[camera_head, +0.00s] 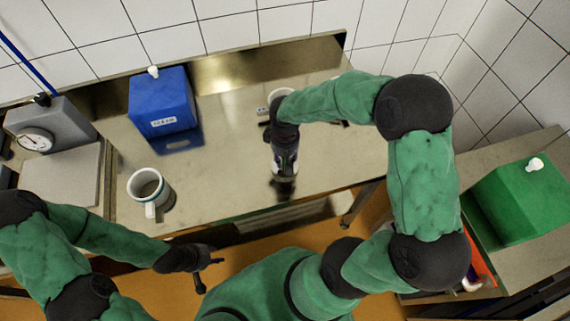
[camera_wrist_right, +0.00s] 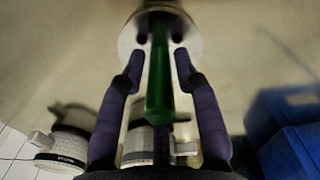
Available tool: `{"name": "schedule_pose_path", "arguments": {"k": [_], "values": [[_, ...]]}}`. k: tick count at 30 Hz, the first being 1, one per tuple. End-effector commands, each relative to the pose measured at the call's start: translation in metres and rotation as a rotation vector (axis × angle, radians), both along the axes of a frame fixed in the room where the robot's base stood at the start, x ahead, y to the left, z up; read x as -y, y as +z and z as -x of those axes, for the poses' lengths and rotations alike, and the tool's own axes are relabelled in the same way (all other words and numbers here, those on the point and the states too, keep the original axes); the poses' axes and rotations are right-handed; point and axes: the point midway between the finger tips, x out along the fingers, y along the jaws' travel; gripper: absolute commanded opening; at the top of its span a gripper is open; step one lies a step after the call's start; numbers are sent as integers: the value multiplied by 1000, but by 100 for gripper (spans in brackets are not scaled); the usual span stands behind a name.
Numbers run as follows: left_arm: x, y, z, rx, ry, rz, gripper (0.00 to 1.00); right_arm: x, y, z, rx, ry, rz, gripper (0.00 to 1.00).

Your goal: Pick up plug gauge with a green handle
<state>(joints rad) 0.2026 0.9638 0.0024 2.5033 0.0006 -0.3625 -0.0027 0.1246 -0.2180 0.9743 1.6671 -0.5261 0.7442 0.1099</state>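In the right wrist view a green handle (camera_wrist_right: 158,85) stands out from a pale round piece (camera_wrist_right: 128,38) with dark spots. My right gripper (camera_wrist_right: 160,58) has one finger on each side of the handle. A gap shows between each fingertip and the handle, so the gripper is open around it. In the head view my right gripper (camera_head: 285,186) is over the counter's front part, and the green handle cannot be made out there. My left gripper (camera_head: 211,274) is open and empty, low in front of the counter.
A blue box (camera_head: 162,105) and a white mug (camera_head: 146,190) stand on the metal counter (camera_head: 225,165). A grey device with a dial (camera_head: 35,140) is at the left. A pale round item (camera_head: 280,94) is partly hidden behind my right wrist. A green box (camera_head: 520,200) stands at right.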

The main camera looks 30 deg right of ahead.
Motion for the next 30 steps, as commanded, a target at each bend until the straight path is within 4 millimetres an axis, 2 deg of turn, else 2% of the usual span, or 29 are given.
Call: {"name": "schedule_pose_path", "arguments": {"k": [1,2,17,20,24,30], "values": [[0,0,0,0,0,0,40,0,0,0,0,0,0,8],[0,0,0,0,0,0,40,0,0,0,0,0,0,0],[0,2,0,0,0,0,40,0,7,-1,2,0,0,0],[0,6,0,0,0,0,40,0,16,-1,3,-1,1,0],[0,13,0,0,0,0,40,0,37,-1,5,0,1,0],[0,24,0,0,0,0,40,-34,76,8,7,5,0,0]]}}
